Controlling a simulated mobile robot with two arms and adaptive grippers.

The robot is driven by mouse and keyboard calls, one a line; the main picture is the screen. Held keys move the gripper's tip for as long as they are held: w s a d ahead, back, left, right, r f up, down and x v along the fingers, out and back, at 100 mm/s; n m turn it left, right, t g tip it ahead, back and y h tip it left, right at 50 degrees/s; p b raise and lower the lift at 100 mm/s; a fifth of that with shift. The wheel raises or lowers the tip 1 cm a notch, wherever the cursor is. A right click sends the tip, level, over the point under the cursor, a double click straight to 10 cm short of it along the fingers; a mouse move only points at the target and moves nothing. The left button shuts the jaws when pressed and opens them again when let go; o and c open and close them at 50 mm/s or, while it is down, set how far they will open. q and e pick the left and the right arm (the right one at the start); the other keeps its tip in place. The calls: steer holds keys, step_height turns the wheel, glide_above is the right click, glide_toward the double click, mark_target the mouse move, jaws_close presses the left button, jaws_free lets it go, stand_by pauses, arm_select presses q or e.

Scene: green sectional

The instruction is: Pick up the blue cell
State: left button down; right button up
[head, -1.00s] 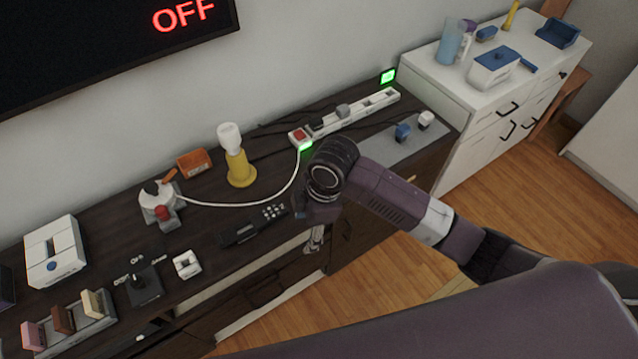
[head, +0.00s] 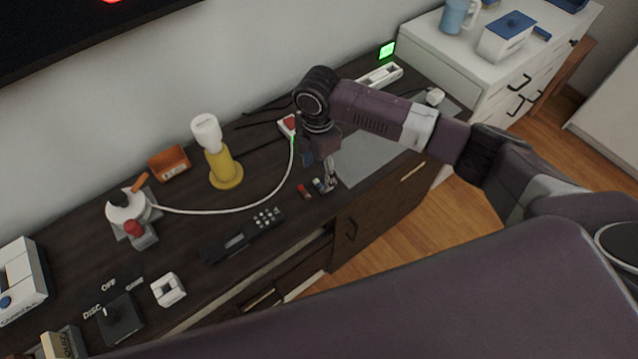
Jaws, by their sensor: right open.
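The small blue cell (head: 319,185) lies on the dark cabinet top (head: 265,190), near its front edge. A small red cell (head: 304,191) lies just left of it. My right gripper (head: 329,182) points down close beside the blue cell, on its right side. Its jaws are open, and part of the cell is hard to make out against the fingers. I cannot tell whether a finger touches it. My left gripper is not in view.
A black remote (head: 243,236) lies left of the cells. A grey mat (head: 370,160) is on the right. A yellow lamp-like object (head: 222,165) stands further back.

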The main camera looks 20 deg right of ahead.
mark_target(318, 186)
steer(key=shift+s+f+p, duration=0.1)
steer(key=shift+f+p, duration=0.4)
steer(key=shift+f, duration=2.05)
steer(key=c, duration=1)
steer(key=shift+r, duration=0.1)
